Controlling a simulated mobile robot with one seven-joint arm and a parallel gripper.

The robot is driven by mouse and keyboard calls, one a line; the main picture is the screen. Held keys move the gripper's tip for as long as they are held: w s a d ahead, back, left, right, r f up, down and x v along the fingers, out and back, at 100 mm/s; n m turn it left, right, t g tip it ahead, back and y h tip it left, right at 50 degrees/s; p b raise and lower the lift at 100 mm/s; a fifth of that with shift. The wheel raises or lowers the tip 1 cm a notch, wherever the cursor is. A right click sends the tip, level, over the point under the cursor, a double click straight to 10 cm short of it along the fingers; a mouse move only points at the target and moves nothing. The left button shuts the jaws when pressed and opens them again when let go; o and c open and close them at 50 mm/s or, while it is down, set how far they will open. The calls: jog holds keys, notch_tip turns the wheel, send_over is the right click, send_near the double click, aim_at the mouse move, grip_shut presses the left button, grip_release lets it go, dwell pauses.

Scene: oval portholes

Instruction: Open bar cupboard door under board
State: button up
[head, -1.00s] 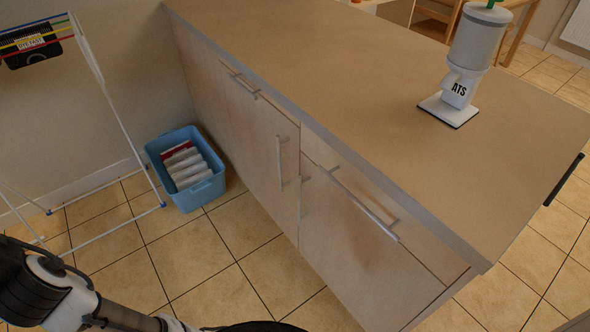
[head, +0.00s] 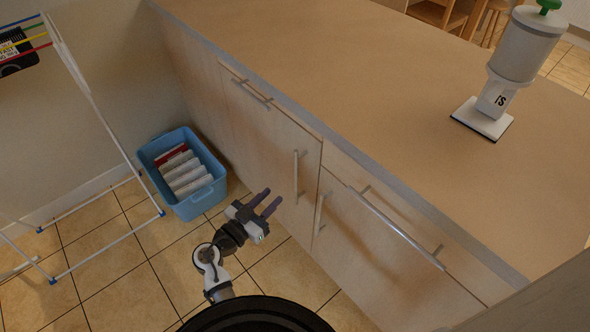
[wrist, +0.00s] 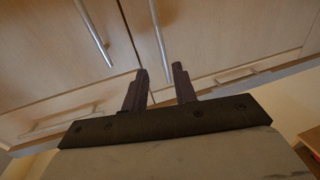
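The bar cupboard has two wooden doors under the counter board (head: 330,70). The left door (head: 262,140) has a vertical bar handle (head: 296,176), and the right door (head: 375,260) has a vertical bar handle (head: 321,212) close beside it. Both doors look closed. My gripper (head: 268,203) is open and empty, in front of the left door and a little below and left of its handle, apart from it. In the wrist view my gripper (wrist: 159,85) points at the doors, with one handle (wrist: 160,40) ahead between its fingers and the other handle (wrist: 93,32) to the left.
Drawer handles (head: 252,88) and (head: 395,225) run along the top of the cupboard. A blue basket (head: 185,170) stands on the tiled floor left of it. A drying rack (head: 100,110) stands at the far left. A white dispenser (head: 515,65) stands on the board.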

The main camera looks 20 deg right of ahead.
aim_at(295, 173)
jog(key=p+x, duration=0.3)
jog(key=x, duration=0.9)
jog(key=shift+w+r, duration=0.1)
jog(key=shift+w, duration=0.05)
grip_shut()
